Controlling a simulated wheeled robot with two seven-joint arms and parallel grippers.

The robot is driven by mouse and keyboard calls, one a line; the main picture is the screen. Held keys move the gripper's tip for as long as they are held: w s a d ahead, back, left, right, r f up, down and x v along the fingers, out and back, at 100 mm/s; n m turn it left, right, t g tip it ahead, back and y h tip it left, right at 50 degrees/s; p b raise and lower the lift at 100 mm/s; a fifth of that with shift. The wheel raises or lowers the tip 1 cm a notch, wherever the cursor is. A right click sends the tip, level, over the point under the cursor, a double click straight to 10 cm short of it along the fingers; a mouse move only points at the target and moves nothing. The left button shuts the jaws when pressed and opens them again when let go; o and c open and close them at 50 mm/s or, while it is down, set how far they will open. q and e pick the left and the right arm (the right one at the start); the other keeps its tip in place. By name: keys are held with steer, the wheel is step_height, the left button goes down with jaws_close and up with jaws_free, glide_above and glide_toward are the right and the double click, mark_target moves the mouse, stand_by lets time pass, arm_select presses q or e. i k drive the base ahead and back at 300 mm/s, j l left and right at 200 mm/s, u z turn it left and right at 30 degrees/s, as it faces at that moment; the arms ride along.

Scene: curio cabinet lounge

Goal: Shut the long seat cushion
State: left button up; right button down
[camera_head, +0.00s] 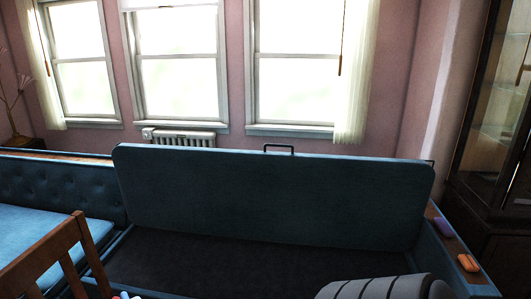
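The long seat cushion (270,200) is a blue padded lid that stands raised, close to upright, across the middle of the head view. A dark handle (279,147) sits on its top edge. Below it the bench box (190,262) is open, with a dark interior. Neither of my grippers is in view.
A grey striped rounded thing (375,288) shows at the bottom edge; I cannot tell what it is. A wooden chair (62,250) stands at left. A purple item (444,226) and an orange item (467,262) lie on the right ledge. A glass cabinet (495,120) stands far right.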

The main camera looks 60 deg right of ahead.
mark_target(336, 201)
steer(key=z, duration=1.85)
